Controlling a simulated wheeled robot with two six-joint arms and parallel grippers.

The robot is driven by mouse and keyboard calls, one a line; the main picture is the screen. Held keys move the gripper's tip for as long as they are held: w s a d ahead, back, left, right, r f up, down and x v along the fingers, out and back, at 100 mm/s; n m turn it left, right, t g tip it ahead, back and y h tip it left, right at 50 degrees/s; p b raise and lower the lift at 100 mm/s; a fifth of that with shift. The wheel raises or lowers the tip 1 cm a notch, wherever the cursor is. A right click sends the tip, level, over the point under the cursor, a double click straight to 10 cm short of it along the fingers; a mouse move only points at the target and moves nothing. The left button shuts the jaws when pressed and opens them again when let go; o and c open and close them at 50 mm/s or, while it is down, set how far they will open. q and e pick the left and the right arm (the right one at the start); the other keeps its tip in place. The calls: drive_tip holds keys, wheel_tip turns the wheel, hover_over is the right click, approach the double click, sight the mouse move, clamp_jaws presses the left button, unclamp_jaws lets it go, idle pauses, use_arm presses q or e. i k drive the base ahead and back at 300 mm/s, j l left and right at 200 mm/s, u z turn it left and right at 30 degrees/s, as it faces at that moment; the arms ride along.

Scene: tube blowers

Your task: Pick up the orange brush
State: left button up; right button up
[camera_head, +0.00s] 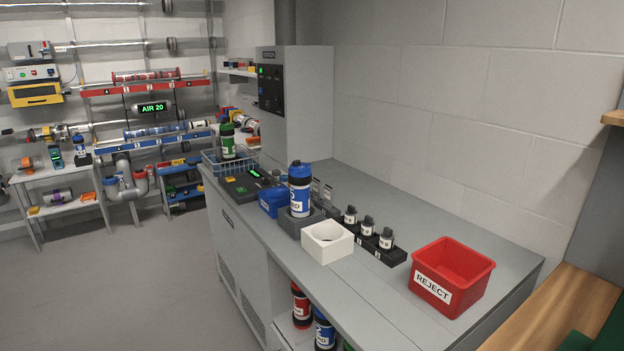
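I cannot make out an orange brush for certain. A small orange item (88,197) lies on the lower shelf of the stand at the far left, too small to identify. An orange-banded piece (27,164) lies on that stand's top. Neither of my grippers shows in the head view.
A long grey counter (400,303) runs along the right wall. Grey floor (150,275) is clear at left.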

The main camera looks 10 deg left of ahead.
sight(254, 142)
drive_tip(key=i+j+u, duration=0.75)
drive_tip(key=i+u, duration=0.6)
drive_tip(key=i, duration=0.15)
drive_tip(key=i+z, duration=0.15)
drive_tip(key=i, duration=0.3)
drive_tip(key=i+j+z, duration=0.1)
drive_tip(key=i, duration=0.3)
drive_tip(key=i+j+z, duration=0.15)
drive_tip(key=i, duration=0.25)
drive_tip(key=i+j+z, duration=0.1)
drive_tip(key=i+j, duration=0.15)
drive_tip(key=i, duration=0.15)
drive_tip(key=i+j+z, duration=0.35)
drive_tip(key=i+z, duration=0.15)
drive_tip(key=i+j+z, duration=0.5)
